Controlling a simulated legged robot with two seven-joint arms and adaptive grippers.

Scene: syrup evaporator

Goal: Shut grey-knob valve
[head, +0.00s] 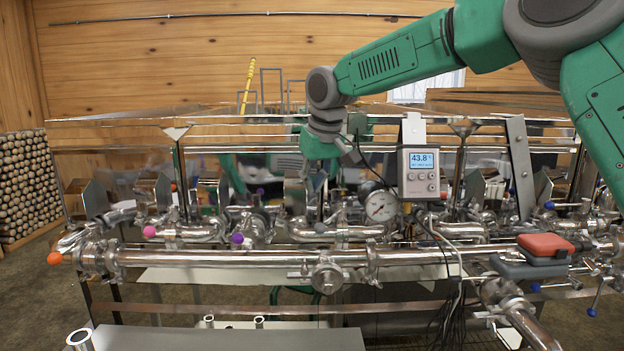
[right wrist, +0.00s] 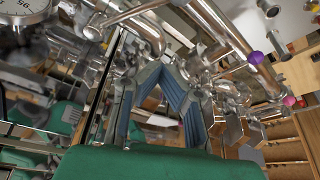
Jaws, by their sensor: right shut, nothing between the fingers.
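My right gripper (head: 321,205) reaches down from above, over the steel pipes at the middle of the evaporator. In the right wrist view its two blue-grey fingers (right wrist: 167,66) come together at the tips, shut and empty, among the steel pipes and valves. A purple knob (head: 237,238) and a magenta knob (head: 149,231) are left of the gripper in the head view. My left gripper is not in view.
A dial gauge (head: 380,207) and a digital display (head: 421,173) stand close to the right of the gripper. A long front pipe (head: 220,258) runs across, with an orange knob (head: 54,258) at its left end. A red-and-grey box (head: 545,246) is at right.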

